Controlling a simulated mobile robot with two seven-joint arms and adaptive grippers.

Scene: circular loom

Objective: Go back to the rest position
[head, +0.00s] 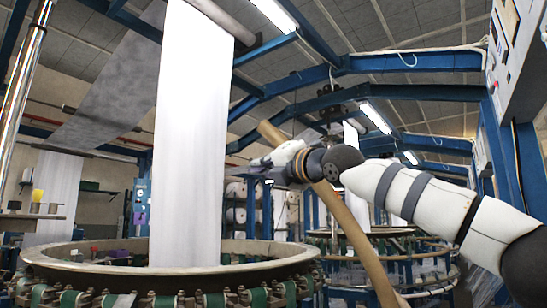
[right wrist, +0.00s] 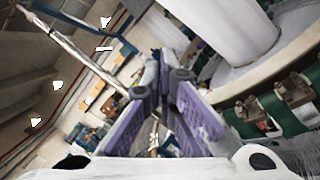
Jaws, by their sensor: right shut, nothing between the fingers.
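My right arm comes in from the right in the head view. The hand looks small and partly blurred in the head view. My left gripper is in neither view.
A large circular loom ring (head: 170,272) stands low in front, with a tall white fabric sheet (head: 190,130) rising from it. A tan curved pole or tube (head: 345,220) passes close to my right wrist. A control panel (head: 505,50) hangs at upper right.

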